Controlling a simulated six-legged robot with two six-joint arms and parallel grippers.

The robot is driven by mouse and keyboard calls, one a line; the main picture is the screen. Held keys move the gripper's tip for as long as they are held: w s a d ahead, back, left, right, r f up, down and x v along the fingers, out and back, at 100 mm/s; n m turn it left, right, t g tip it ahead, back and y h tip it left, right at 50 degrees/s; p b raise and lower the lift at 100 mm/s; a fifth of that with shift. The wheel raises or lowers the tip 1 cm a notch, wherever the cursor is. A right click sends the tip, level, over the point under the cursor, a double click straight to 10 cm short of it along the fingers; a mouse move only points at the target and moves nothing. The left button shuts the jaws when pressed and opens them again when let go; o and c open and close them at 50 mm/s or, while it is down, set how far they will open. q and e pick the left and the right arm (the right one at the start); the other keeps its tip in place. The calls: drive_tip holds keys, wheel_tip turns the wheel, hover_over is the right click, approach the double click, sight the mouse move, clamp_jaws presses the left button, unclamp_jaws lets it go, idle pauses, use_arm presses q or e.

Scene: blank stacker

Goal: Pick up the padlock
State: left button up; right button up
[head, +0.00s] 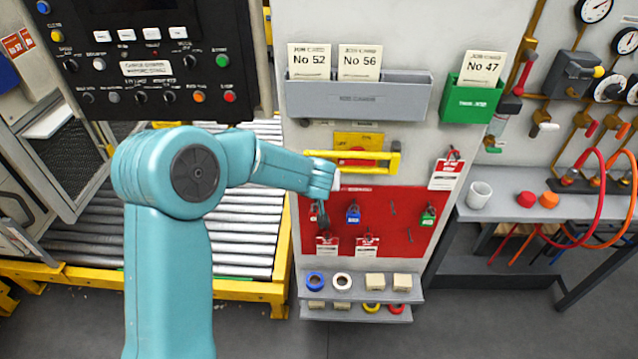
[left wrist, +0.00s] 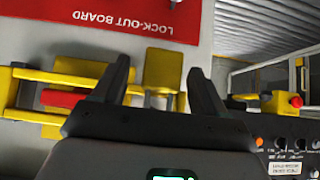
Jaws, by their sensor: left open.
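A blue padlock (head: 353,215) and a green padlock (head: 428,216) hang on the red lock-out board (head: 385,238). A bit of red shows at the board's left, partly hidden by my gripper; I cannot tell if it is a padlock. My left gripper (head: 321,216) is in front of the board's left part, left of the blue padlock. In the left wrist view the dark fingers (left wrist: 160,88) stand apart with nothing held, and the board (left wrist: 100,28) shows upside down beyond them. My right gripper is in neither view.
A yellow bar handle (head: 375,158) sticks out above the board. Grey (head: 360,98) and green (head: 470,103) card holders are higher up. Shelves (head: 350,290) with tape rolls and blocks sit below. A roller conveyor (head: 250,225) is left; a bench (head: 560,205) with a cup is right.

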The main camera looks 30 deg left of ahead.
use_arm(q)
drive_tip(key=shift+w+a+f, duration=0.15)
drive_tip(key=shift+w+f, duration=0.1)
drive_tip(key=shift+f, duration=0.05)
drive_tip(key=shift+s+a+r, duration=0.1)
drive_tip(key=shift+s, duration=0.1)
drive_tip(key=shift+w, duration=0.2)
drive_tip(key=c, duration=1.1)
drive_tip(key=shift+s, duration=0.1)
drive_tip(key=shift+r, duration=0.1)
drive_tip(key=shift+s+d+r+p, duration=0.15)
drive_tip(key=shift+d+r+p, duration=0.1)
drive_tip(key=shift+p, duration=0.15)
drive_tip(key=s+d+r+p, duration=0.6)
drive_tip(key=s+d+r, duration=0.1)
drive_tip(key=s, duration=0.4)
drive_tip(key=shift+s, duration=0.3)
